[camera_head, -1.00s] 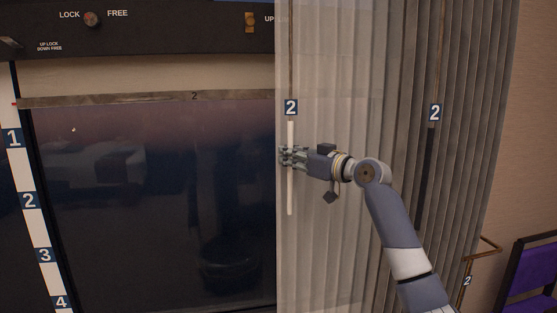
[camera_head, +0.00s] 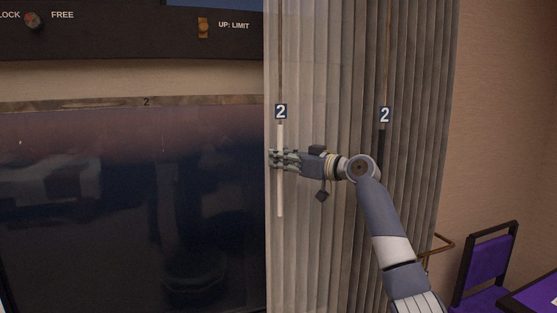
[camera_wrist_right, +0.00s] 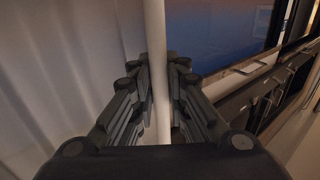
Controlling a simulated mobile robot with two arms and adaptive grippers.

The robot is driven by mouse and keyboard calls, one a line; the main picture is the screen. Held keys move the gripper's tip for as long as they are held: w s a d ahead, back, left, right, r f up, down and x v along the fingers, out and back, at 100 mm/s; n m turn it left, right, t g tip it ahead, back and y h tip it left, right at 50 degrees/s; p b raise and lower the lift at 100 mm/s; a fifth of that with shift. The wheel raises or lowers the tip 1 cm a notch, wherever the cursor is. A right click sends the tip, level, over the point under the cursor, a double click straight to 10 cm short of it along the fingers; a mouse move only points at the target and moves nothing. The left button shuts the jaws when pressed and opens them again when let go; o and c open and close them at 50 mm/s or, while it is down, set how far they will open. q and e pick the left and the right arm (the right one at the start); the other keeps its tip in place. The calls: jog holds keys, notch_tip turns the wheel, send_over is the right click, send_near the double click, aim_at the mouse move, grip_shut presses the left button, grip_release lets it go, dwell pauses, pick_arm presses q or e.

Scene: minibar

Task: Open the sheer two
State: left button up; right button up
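The sheer curtain two (camera_head: 302,240) hangs in pale, see-through folds, with its left edge at the dark window (camera_head: 130,200). Its white pull wand (camera_head: 280,198) hangs upright near that edge under a "2" label (camera_head: 281,111). My right gripper (camera_head: 275,159) reaches in from the right at mid-height on the wand. In the right wrist view, the wand (camera_wrist_right: 155,30) runs between the fingers of the right gripper (camera_wrist_right: 158,72), which are closed against it from both sides. My left gripper is out of view.
A darker drape with a black wand (camera_head: 381,150), also labelled "2", hangs bunched to the right. A control panel (camera_head: 120,35) runs above the window. A purple chair (camera_head: 490,265) and a purple table (camera_head: 535,295) stand at the lower right.

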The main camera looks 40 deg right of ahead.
jog(key=shift+o, duration=0.6)
jog(key=shift+s, duration=0.1)
jog(key=v, duration=1.2)
